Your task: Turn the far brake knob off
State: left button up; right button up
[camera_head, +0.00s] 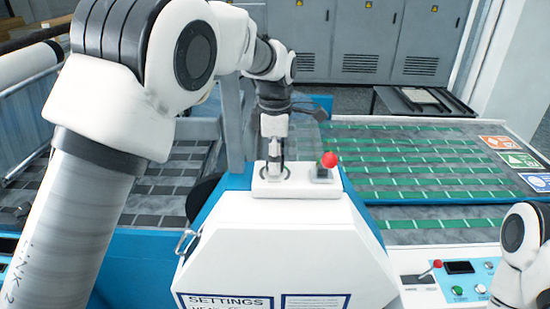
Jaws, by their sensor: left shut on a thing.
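The white machine housing (285,255) stands in the middle, with a small white control plate (300,190) on its top. My left gripper (273,168) points straight down onto the left part of this plate. It is shut on a knob there, which I take to be the far brake knob; the fingers hide most of it, and its setting cannot be read. Dark curved marks show on the plate around the fingertips. Part of my right arm shows at the lower right edge, but its gripper is out of view.
A red ball-topped lever (329,160) stands close to the right of my left gripper. Another red-topped lever (437,264) and buttons sit on the front panel (455,285). A green-striped belt (420,170) lies behind right. Grey cabinets (350,40) line the back.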

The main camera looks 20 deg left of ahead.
pick_arm(q)
jog(key=shift+s+f, duration=0.1)
jog(key=shift+f, duration=0.15)
jog(key=o, duration=1.1)
jog(key=shift+o, duration=0.2)
jog(key=shift+r, duration=0.1)
jog(key=shift+r, duration=0.1)
notch_tip(320, 180, up, 12)
